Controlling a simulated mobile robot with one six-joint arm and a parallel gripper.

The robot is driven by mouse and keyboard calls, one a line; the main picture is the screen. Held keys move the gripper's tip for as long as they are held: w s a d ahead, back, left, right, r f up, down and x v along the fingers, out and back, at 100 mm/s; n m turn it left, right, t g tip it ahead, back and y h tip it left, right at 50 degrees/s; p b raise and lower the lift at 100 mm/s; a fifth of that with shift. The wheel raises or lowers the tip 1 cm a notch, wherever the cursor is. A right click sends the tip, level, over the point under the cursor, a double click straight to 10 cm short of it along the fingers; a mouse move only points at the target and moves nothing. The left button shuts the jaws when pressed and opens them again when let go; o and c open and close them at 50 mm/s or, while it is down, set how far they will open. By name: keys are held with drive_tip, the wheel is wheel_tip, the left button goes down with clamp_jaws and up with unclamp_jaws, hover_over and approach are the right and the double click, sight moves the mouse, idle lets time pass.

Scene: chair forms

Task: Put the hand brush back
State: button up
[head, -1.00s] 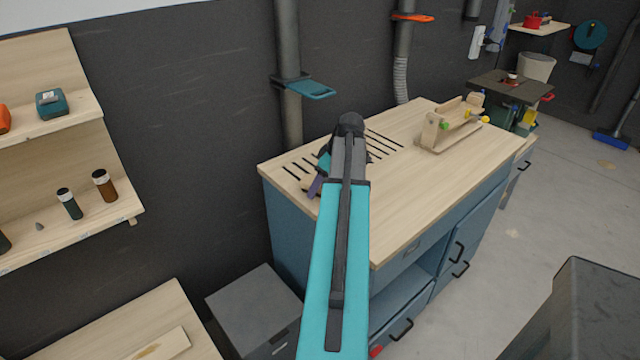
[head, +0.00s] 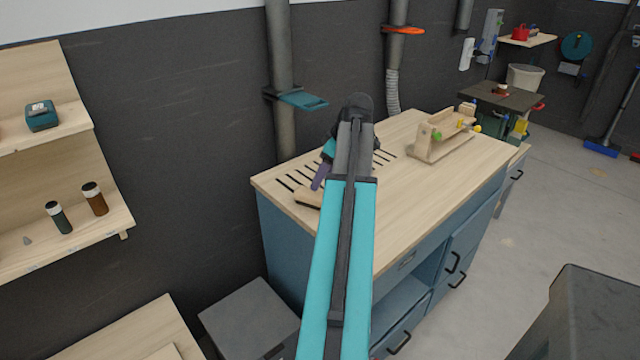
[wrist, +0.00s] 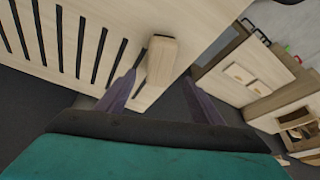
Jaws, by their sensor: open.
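A pale wooden piece, which looks like the hand brush (head: 307,198), lies on the slotted left end of the workbench (head: 440,190), near its front-left edge. In the wrist view the brush (wrist: 161,58) shows as a rounded wooden block beside the dark slots. My gripper (head: 319,178) is just above the brush, with one purple finger visible in the head view. In the wrist view my gripper (wrist: 158,84) is open, with the brush showing between its fingers, closer to the left one. My arm hides part of the brush in the head view.
A wooden jig (head: 440,140) stands further right on the bench. A teal bracket (head: 302,99) sticks out from the pipe behind. Shelves with bottles (head: 94,198) are at left; a grey box (head: 248,318) stands below. The bench's middle is clear.

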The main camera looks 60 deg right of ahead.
drive_tip(key=shift+v, duration=1.35)
